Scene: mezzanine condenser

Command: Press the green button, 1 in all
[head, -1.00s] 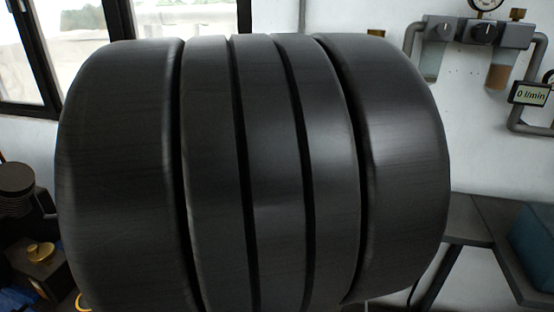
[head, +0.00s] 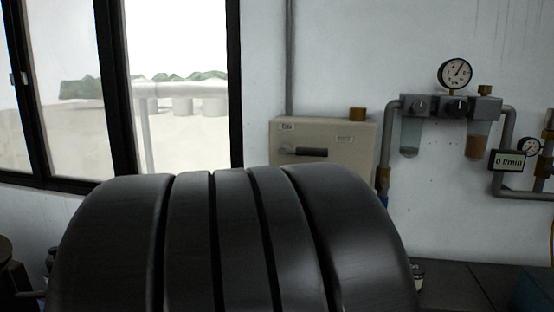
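No green button shows in the head view. A beige wall box (head: 350,163) stands behind and above the dark shape, with a dark lever handle (head: 303,151) and small labels on its front. Its lower part is hidden. My gripper is not in view. A large dark ribbed rounded shape very close to the camera fills the lower middle and hides what lies behind it; I cannot tell whether it is part of me.
On the right wall are a round gauge (head: 455,74), a regulator unit (head: 452,107) with two bowls, pipes, and a display (head: 507,160) reading 0 l/min. A dark bench (head: 455,282) runs below, with a blue object (head: 535,292) at right. Windows (head: 180,95) are at left.

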